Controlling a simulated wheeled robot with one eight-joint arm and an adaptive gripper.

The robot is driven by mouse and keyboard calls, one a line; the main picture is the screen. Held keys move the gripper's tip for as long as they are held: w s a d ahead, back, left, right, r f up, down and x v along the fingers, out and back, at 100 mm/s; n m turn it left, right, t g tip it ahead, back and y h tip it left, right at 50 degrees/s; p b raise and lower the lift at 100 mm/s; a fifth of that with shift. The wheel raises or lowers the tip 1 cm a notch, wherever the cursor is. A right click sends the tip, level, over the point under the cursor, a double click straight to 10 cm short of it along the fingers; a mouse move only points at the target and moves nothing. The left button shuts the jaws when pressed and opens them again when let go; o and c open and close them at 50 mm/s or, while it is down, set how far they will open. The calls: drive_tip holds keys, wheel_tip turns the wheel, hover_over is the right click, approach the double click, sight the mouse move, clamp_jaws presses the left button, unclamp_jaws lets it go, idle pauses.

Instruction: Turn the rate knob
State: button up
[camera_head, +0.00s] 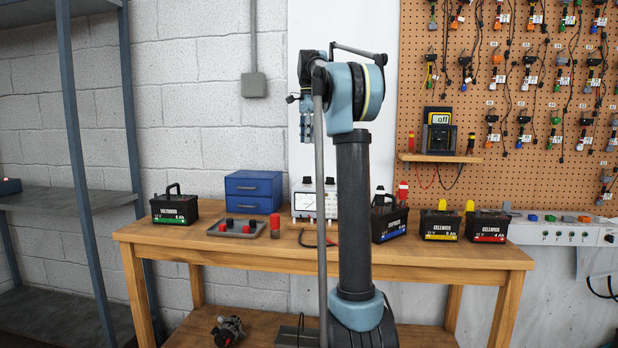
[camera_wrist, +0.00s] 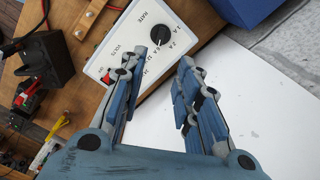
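The rate knob (camera_wrist: 160,34) is a round black knob on a white panel marked RATE and VOLTS in the wrist view. The white panel (camera_wrist: 112,50) belongs to a box that also shows on the bench in the head view (camera_head: 303,203), partly behind my arm. My gripper (camera_wrist: 160,60) is open, its two blue-grey fingers spread and empty. The knob appears just beyond the fingertips, closer to the left finger, with no visible contact. In the head view my gripper (camera_head: 306,122) hangs fingers down, above the box. The knob cannot be made out there.
A blue drawer box (camera_head: 253,191) and a tray with red and black parts (camera_head: 236,229) stand left of the white box. Batteries (camera_head: 440,224) stand at right and one (camera_head: 175,207) at far left. A multimeter (camera_head: 439,134) rests on a pegboard shelf.

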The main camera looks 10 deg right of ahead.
sight(307, 179)
wheel_tip(307, 179, down, 15)
drive_tip(key=shift+r, duration=0.1)
idle(0.4)
clamp_jaws()
drive_tip(key=shift+d, duration=0.3)
drive_tip(key=shift+a, duration=0.2)
